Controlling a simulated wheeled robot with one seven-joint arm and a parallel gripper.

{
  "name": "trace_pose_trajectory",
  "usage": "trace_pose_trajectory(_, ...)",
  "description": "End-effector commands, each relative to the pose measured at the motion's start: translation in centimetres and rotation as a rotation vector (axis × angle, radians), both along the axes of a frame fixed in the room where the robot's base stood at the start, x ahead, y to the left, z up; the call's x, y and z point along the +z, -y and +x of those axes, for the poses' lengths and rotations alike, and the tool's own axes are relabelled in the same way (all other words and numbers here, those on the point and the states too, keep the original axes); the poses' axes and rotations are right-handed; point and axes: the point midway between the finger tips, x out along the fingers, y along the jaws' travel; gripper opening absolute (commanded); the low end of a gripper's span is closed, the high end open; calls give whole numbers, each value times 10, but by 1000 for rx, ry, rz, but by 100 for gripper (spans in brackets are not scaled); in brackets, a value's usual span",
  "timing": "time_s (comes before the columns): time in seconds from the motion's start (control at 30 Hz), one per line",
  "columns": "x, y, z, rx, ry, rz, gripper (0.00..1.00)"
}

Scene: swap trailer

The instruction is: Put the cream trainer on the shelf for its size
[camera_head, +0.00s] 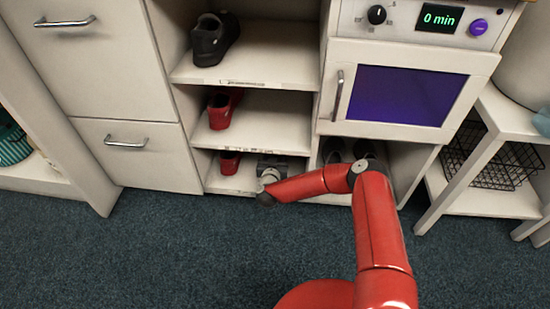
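I cannot make out the cream trainer in the head view. My red arm reaches to the bottom compartment of a white shelf unit, and my gripper (272,161) is at its right part. The fingertips are too small and dark to read, so I cannot tell whether they hold anything. The top shelf (270,68) holds a black shoe (212,38) at its left. The middle shelf (275,125) holds a red shoe (222,109) at its left. The bottom shelf (230,183) holds a smaller red shoe (229,162), left of my gripper. Shelf-edge labels are unreadable.
Right of the shelves is a white oven cabinet (412,55) with dark shoes (335,150) in the space below, partly behind my arm. White drawers (90,70) stand left. A wire basket (495,165) sits in a rack at right. The blue carpet (150,250) in front is clear.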

Motion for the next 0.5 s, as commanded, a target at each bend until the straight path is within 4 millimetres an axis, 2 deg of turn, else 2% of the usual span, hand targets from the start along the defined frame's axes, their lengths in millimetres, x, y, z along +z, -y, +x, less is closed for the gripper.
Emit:
trace_pose_trajectory(0.27, -1, 0, 0, 1, 2, -1, 0)
trace_pose_trajectory(0.3, -1, 0, 0, 0, 0, -1, 54)
trace_pose_trajectory(0.43, 0, 0, 0, 0, 0, 0, 71)
trace_pose_trajectory(0.5, 0, 0, 0, 0, 0, 0, 71)
